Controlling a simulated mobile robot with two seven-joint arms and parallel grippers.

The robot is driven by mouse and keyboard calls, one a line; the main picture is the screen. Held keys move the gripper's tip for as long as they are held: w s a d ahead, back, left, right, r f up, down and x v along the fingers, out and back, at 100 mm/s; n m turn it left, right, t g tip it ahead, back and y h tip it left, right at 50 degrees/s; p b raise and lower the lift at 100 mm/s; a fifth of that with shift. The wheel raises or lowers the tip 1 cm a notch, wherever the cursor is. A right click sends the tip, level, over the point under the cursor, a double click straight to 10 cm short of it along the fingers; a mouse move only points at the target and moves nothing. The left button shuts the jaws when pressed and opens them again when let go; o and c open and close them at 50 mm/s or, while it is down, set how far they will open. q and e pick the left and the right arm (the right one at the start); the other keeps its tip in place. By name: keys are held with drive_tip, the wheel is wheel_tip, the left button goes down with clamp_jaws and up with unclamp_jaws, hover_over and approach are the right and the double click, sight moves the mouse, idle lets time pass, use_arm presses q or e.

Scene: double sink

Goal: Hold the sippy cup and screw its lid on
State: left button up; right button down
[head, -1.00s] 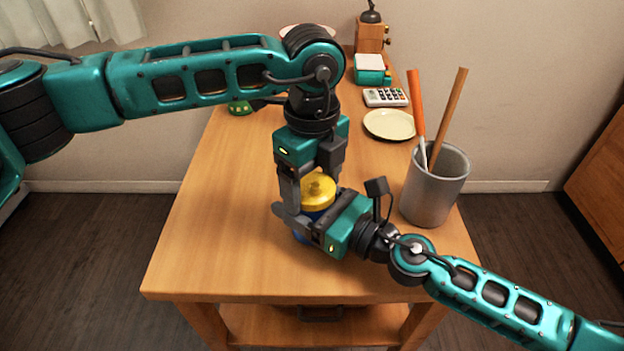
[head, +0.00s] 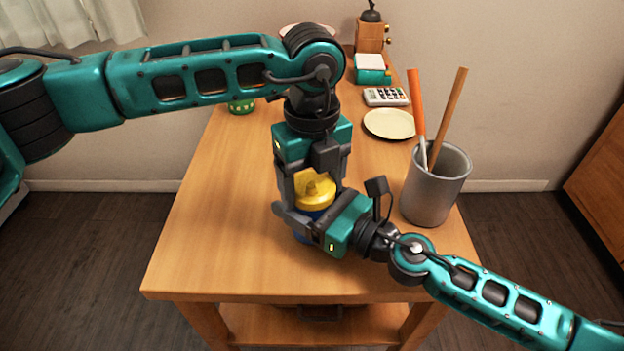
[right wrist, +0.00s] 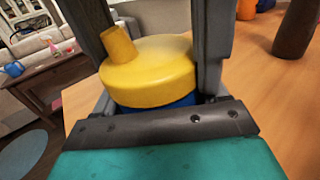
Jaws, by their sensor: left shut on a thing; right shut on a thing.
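The sippy cup (head: 300,238) is blue and stands upright on the wooden table, mostly hidden by my grippers. Its yellow lid (head: 314,191) with a spout sits on top of the cup. In the right wrist view the lid (right wrist: 150,70) is large, with a strip of the blue cup (right wrist: 160,108) below it. My left gripper (head: 314,193) points down from above and is shut on the lid, one finger on each side. My right gripper (head: 300,220) comes in low from the right and is shut on the cup body.
A grey metal holder (head: 432,195) with an orange and a brown stick stands to the right of the cup. Behind are a cream plate (head: 389,124), a calculator (head: 386,97) and a green item (head: 242,106). The table's front and left are clear.

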use_arm(q)
drive_tip(key=o, duration=1.1)
drive_tip(key=shift+o, duration=0.2)
drive_tip(key=shift+r, duration=0.15)
drive_tip(key=shift+r, duration=2.15)
drive_tip(key=shift+c, duration=0.4)
drive_tip(key=shift+r, duration=0.25)
wheel_tip(320, 180, up, 3)
drive_tip(key=n, duration=0.3)
drive_tip(key=shift+f, duration=0.1)
